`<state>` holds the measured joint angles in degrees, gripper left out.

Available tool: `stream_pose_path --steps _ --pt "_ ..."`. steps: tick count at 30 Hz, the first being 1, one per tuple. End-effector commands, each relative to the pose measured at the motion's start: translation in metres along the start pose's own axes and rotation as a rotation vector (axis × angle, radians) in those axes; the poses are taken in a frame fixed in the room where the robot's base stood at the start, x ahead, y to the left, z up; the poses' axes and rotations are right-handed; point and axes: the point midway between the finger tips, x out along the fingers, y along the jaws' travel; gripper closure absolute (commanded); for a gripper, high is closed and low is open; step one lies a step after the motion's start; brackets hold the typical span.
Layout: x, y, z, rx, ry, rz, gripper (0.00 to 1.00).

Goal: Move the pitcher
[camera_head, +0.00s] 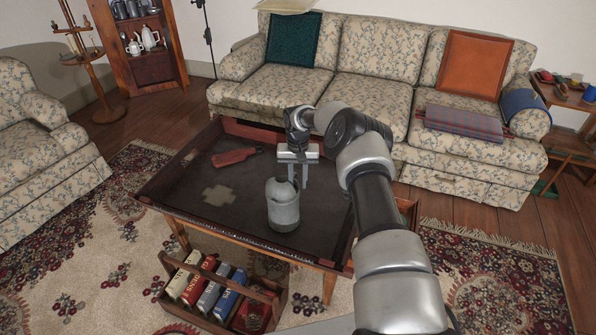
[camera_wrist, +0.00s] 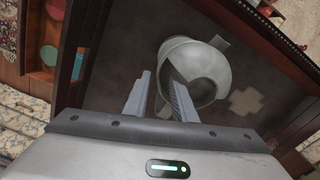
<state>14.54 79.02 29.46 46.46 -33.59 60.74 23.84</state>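The pitcher (camera_head: 283,206) is a grey metal vessel standing upright on the dark coffee table (camera_head: 169,184), near its front edge. My gripper (camera_head: 297,181) points down at the pitcher's top. In the wrist view, the pitcher (camera_wrist: 215,85) shows its round open mouth, just beyond and right of the fingertips. My gripper (camera_wrist: 158,72) has its two fingers apart with a narrow gap between them. The right finger overlaps the pitcher's mouth in the picture; I cannot tell whether it touches the rim or reaches inside.
A red bottle-like object (camera_head: 233,157) lies at the back left of the tabletop. The table has a raised rim. A wooden crate of books (camera_head: 180,305) stands on the rug in front. A floral sofa (camera_head: 372,98) is behind.

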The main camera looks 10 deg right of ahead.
Motion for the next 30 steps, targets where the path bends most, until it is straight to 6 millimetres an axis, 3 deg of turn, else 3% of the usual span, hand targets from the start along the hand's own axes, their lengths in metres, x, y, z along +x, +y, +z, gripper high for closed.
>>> stream_pose_path --steps 1,7,20,25,30 --pt "0.012 0.0 0.001 0.0 -0.002 0.0 0.76" --pt "0.036 0.0 0.001 0.0 -0.001 0.0 0.76" --pt "0.043 0.0 0.0 -0.001 0.0 0.0 0.76" --pt "0.043 0.0 0.0 -0.001 0.0 0.0 1.0" --pt "0.043 0.0 0.0 -0.001 0.0 0.001 1.0"
